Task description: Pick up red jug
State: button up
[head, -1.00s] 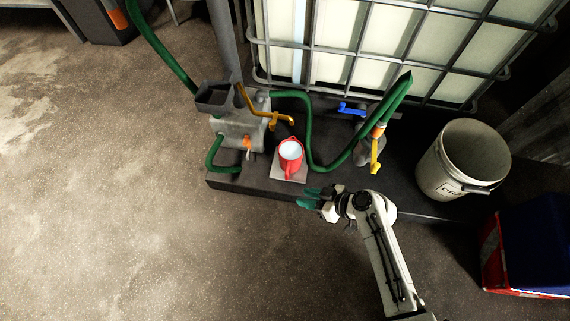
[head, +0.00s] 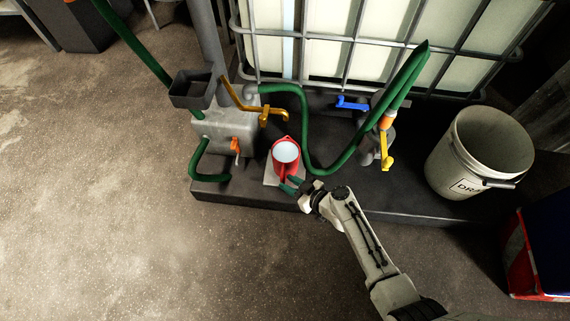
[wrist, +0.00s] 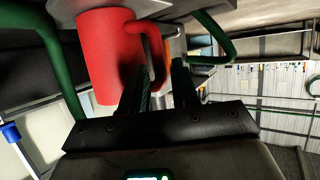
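The red jug (head: 286,157), pale inside, stands upright on a small light plate (head: 271,178) on the dark platform. Its handle faces my gripper (head: 290,184), which reaches in from the lower right with its green fingers low beside the jug. In the wrist view, the red jug (wrist: 103,58) fills the upper left and appears tilted by the camera's angle. My gripper (wrist: 162,60) has its two fingers apart, at the handle (wrist: 150,28). The left finger overlaps the handle; I cannot tell whether they touch or whether the handle lies between the fingers.
A white bucket (head: 478,155) stands right. A caged tank (head: 385,45) stands behind.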

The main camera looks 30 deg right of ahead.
jog(key=shift+b+x, duration=0.8)
jog(key=shift+x, duration=2)
jog(key=shift+r, duration=0.1)
grip_shut()
